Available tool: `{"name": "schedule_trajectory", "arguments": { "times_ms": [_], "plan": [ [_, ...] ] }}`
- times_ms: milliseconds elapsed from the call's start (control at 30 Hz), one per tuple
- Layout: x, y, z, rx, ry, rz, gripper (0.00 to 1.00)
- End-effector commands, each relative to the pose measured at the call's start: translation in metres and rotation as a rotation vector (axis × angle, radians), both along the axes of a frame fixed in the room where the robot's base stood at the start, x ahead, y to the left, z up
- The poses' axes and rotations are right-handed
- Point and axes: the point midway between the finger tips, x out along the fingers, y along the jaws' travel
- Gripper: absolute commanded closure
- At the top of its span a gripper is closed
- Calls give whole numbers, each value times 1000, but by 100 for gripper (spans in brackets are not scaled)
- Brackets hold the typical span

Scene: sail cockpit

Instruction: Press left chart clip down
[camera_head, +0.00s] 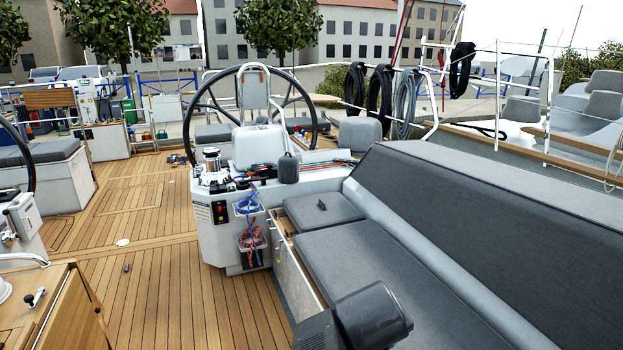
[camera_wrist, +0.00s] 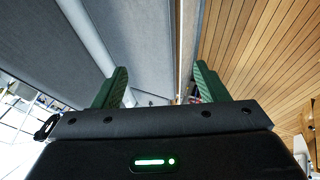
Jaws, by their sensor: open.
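I cannot make out a chart or a left chart clip for certain in either view. A small metal fitting with a black knob (camera_head: 35,298) sits on the wooden table top at the lower left of the head view. I cannot tell whether it is a clip. My gripper (camera_wrist: 162,84) shows in the wrist view with its two green ribbed fingers wide apart and nothing between them. Beyond the fingers are grey cushions and teak deck. In the head view dark parts of my arm stand over the bench at the bottom; the fingertips are not visible there.
A long grey bench (camera_head: 375,265) with a sloping backrest (camera_head: 500,220) fills the right. A white helm console (camera_head: 235,230) with a large wheel stands in the middle, colored ropes on its side.

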Motion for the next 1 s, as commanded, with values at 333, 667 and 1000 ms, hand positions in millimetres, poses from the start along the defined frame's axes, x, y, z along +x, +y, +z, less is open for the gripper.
{"name": "schedule_trajectory", "arguments": {
  "times_ms": [333, 667, 1000],
  "plan": [
    [67, 63, -7, -172, 136, 570, 100],
    [109, 183, -5, -322, 178, 1368, 100],
    [107, 288, 8, -434, 50, 2041, 100]
  ]
}}
